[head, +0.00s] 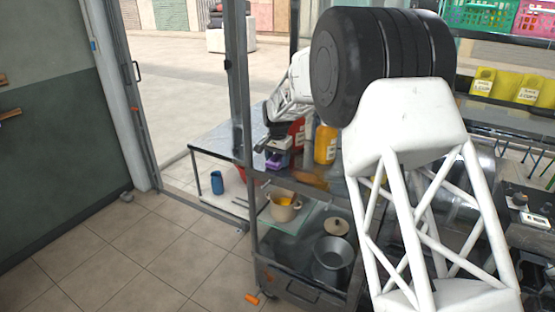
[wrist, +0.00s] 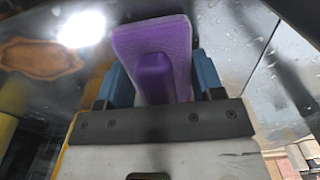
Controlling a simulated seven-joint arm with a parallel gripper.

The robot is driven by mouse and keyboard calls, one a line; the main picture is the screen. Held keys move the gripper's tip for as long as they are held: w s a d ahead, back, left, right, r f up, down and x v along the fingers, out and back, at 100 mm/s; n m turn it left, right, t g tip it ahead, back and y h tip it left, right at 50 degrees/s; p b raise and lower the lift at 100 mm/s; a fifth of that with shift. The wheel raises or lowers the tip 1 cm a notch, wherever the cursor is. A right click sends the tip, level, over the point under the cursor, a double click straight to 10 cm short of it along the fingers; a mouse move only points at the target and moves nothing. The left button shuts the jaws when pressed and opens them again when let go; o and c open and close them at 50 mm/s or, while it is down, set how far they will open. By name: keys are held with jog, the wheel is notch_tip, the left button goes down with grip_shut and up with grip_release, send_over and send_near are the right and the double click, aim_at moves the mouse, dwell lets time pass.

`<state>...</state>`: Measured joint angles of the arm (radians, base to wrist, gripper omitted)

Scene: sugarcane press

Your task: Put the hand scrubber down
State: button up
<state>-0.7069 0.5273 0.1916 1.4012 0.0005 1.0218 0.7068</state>
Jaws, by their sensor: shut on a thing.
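The purple hand scrubber (wrist: 152,40) is held between the blue fingers of my gripper (wrist: 155,80) in the wrist view. Its flat base faces away from the gripper and its raised handle lies between the fingers. In the head view the scrubber (head: 277,159) shows small, below my gripper (head: 279,146), at the left end of the metal rack's upper shelf (head: 312,180). I cannot tell whether the scrubber touches the shelf.
A yellow bottle (head: 325,144) stands to the right of the scrubber. A brown wooden piece (head: 307,178) lies on the same shelf and shows in the wrist view (wrist: 42,60). A pot (head: 283,207) and a metal bowl (head: 333,255) are lower down. A rack post is close by.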

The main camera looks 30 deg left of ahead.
jog(key=shift+f, duration=0.4)
jog(key=o, duration=1)
jog(key=shift+f, duration=0.25)
jog(key=shift+d+f, duration=0.1)
jog(key=shift+f, duration=0.05)
jog(key=shift+c, duration=0.2)
jog(key=shift+s+d+f, duration=0.1)
jog(key=shift+d+f, duration=0.05)
jog(key=shift+f, duration=0.1)
jog(key=shift+c, duration=0.3)
jog(key=shift+r, duration=0.1)
jog(key=shift+o, duration=0.4)
jog(key=r, duration=1.4)
jog(key=shift+a, duration=0.25)
